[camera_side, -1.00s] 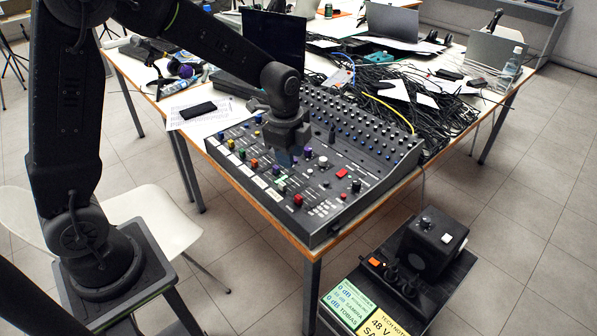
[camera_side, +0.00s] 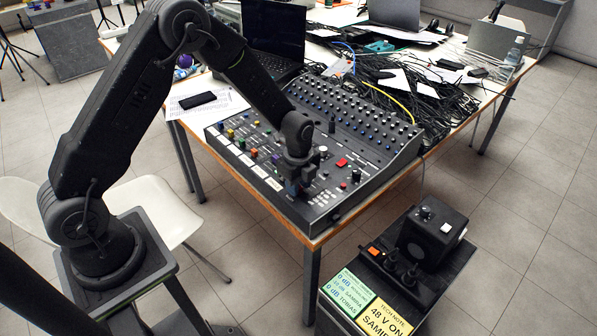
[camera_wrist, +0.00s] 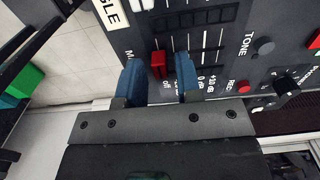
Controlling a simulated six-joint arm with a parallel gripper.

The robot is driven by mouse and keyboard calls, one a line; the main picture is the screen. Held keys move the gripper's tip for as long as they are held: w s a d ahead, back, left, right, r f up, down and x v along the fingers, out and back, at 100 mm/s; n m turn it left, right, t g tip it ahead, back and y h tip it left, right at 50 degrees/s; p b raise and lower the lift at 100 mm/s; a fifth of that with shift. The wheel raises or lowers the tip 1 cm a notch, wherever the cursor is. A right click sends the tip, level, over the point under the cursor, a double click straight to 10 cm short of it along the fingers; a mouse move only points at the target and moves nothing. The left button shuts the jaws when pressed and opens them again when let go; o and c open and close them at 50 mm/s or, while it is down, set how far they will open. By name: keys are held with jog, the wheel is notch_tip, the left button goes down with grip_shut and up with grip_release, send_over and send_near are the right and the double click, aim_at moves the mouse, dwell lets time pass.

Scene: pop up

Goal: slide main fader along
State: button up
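The mixing console (camera_side: 345,195) lies on the near corner of the table. The red fader cap (camera_wrist: 158,65), which I take for the main fader, sits near the "off" mark of its scale in the wrist view. My gripper (camera_wrist: 161,66) has its two blue fingers on either side of this cap, with a small gap visible on both sides. In the side view my gripper (camera_side: 298,189) is low over the console's front part and hides the red cap there.
A red REC button (camera_wrist: 243,87) and a grey TONE knob (camera_wrist: 263,46) lie right of the fader in the wrist view. Coloured fader caps (camera_side: 253,153) stand left of my gripper. A laptop (camera_side: 272,40) and tangled cables (camera_side: 420,95) are behind. The console's front edge is close.

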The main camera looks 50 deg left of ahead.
jog(key=shift+f, duration=0.3)
jog(key=shift+c, duration=0.4)
grip_shut()
jog(key=shift+w, duration=1.5)
jog(key=shift+o, duration=1.5)
grip_release()
jog(key=shift+r, duration=0.1)
